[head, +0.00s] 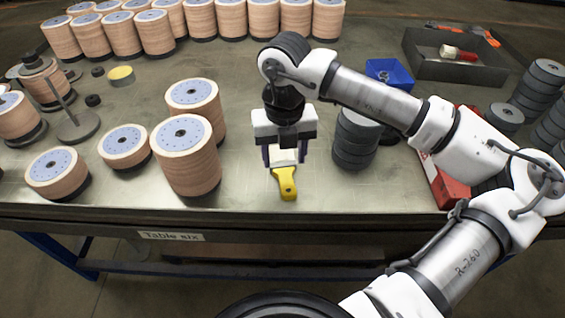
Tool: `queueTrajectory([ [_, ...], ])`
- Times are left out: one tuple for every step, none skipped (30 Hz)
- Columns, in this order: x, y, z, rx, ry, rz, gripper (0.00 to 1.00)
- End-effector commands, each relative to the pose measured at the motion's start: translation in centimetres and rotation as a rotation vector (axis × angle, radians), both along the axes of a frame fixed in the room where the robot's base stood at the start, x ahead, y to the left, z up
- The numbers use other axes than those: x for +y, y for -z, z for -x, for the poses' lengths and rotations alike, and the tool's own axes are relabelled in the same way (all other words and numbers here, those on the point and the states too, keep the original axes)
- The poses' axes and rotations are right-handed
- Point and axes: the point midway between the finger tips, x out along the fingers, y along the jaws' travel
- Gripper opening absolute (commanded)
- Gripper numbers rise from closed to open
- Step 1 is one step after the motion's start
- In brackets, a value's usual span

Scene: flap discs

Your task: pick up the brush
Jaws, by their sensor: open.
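The brush (285,184) has a yellow handle and a pale head. It lies near the front edge of the table (240,200), with its handle end toward me. My gripper (285,161) points down over the pale head, one finger on each side of it. The jaws are open. The gripper body hides the far end of the brush. I cannot tell whether the fingers touch the brush or the table.
Stacks of flap discs (188,157) stand close to the left of my gripper. A dark disc stack (356,140) stands close to its right. A blue bin (388,73) and a grey tray (425,66) sit behind my arm. The front table strip around the handle is clear.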

Motion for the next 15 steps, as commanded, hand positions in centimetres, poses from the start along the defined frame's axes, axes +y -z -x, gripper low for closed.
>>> queueTrajectory([
  [0.0, 0.2, 0.0, 0.001, 0.0, -0.001, 0.55],
  [0.0, 0.4, 0.0, 0.001, 0.0, -0.001, 0.55],
  [0.0, 0.7, 0.0, 0.001, 0.0, -0.002, 0.55],
  [0.0, 1.0, 0.0, 0.004, -0.001, -0.002, 0.55],
  [0.0, 1.4, 0.0, 0.003, -0.001, -0.003, 0.55],
  [-0.1, 2.0, -0.1, 0.004, -0.001, -0.004, 0.55],
  [-0.1, 2.4, -0.1, 0.004, -0.001, -0.004, 0.55],
  [-0.1, 2.8, -0.1, 0.003, -0.001, -0.005, 0.55],
  [-0.2, 3.6, -0.2, 0.004, -0.001, -0.003, 0.55],
  [-0.2, 4.0, -0.2, 0.003, 0.0, -0.003, 0.55],
  [-0.2, 4.3, -0.2, 0.002, 0.0, -0.002, 0.55],
  [-0.2, 4.7, -0.2, 0.002, -0.001, -0.002, 0.55],
  [-0.2, 4.9, -0.2, 0.001, -0.001, -0.002, 0.55],
  [-0.2, 5.1, -0.2, 0.0, -0.001, -0.002, 0.55],
  [-0.2, 5.2, -0.2, -0.001, -0.001, -0.001, 0.55],
])
